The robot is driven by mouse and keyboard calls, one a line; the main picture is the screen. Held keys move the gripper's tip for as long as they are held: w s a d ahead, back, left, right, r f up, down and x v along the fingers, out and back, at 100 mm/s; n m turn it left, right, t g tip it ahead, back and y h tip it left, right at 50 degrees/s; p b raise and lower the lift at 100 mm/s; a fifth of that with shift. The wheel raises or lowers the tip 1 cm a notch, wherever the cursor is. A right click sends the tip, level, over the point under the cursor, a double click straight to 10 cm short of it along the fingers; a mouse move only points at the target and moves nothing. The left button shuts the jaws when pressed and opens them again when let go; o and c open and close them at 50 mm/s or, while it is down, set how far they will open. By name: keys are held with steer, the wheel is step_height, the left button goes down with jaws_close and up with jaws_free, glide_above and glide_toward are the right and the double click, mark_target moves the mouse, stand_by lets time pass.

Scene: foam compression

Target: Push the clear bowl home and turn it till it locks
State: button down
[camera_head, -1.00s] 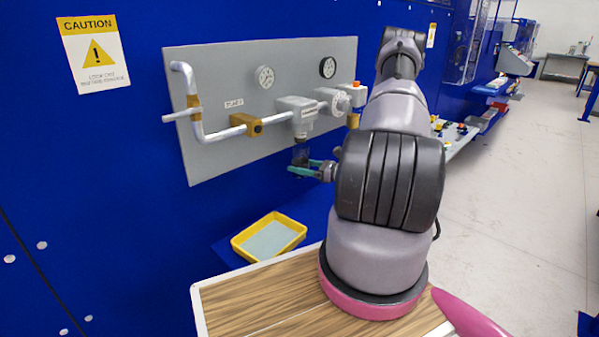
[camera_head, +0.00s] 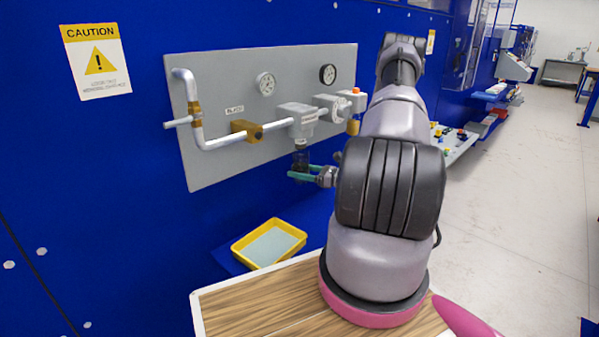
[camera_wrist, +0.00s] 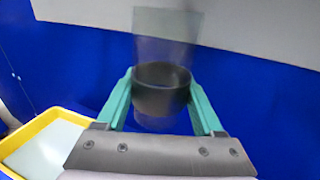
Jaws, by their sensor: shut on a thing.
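The clear bowl (camera_head: 300,157) looks dark and see-through in the head view, upright just under the grey filter body (camera_head: 298,120) on the panel. I cannot tell whether its top edge is touching or seated in that body. My gripper (camera_head: 296,174) has teal fingers, one on each side of the bowl. In the wrist view my gripper (camera_wrist: 162,98) is shut on the bowl (camera_wrist: 162,38) around a dark band. Clear wall shows above and below the band. The filter body does not show clearly in the wrist view.
A yellow tray (camera_head: 243,247) with a pale liner lies below the panel; its edge also shows in the wrist view (camera_wrist: 22,133). Open space surrounds the bowl below.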

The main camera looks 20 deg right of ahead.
mark_target(308, 151)
stand_by(0.4)
steer(key=shift+r, duration=1.9)
steer(key=shift+r, duration=0.8)
steer(key=shift+r, duration=0.8)
stand_by(0.4)
steer(key=shift+y, duration=0.3)
steer(key=n+g+y, duration=0.3)
steer(key=g, duration=0.1)
steer(key=shift+n, duration=0.4)
steer(key=shift+n+g+y, duration=0.5)
steer(key=shift+n+g, duration=0.4)
steer(key=shift+g, duration=0.6)
steer(key=shift+n+g+y, duration=0.5)
steer(key=shift+n+g, duration=0.4)
steer(key=shift+g, duration=0.6)
